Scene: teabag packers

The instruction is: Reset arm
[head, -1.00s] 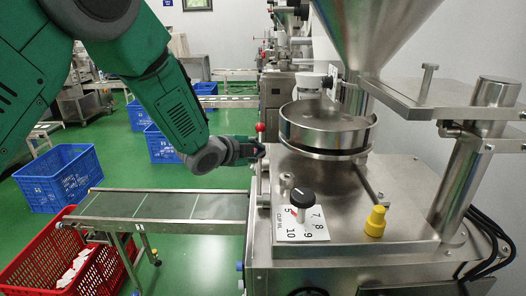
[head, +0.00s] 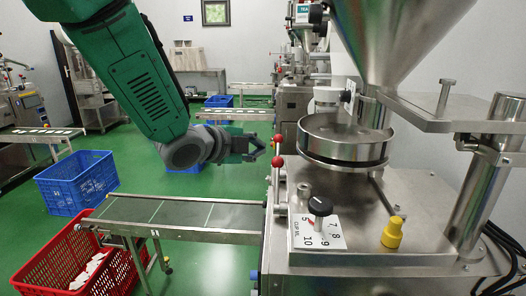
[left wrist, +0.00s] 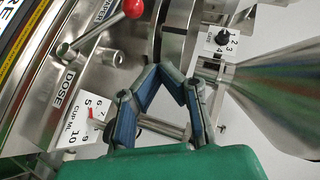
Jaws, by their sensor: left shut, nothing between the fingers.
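My left gripper (head: 262,148), at the end of my green arm, hangs in the air just left of the steel packing machine (head: 275,230). It is beside the red-knobbed lever (head: 278,161), and the head view does not settle whether they touch. In the left wrist view the left gripper's blue-padded fingers (left wrist: 168,68) are bent inward, shut and empty. Behind them that view shows the machine's dose panel, the red knob (left wrist: 133,8) and the steel hopper (left wrist: 285,85). My right gripper is not in view.
A conveyor (head: 180,212) leads left from the machine to a red crate (head: 55,250) holding white packets. A blue crate (head: 78,183) stands on the green floor. A dial (head: 319,206) and yellow knob (head: 393,232) stand on the machine top. A round steel pan (head: 345,140) is behind them.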

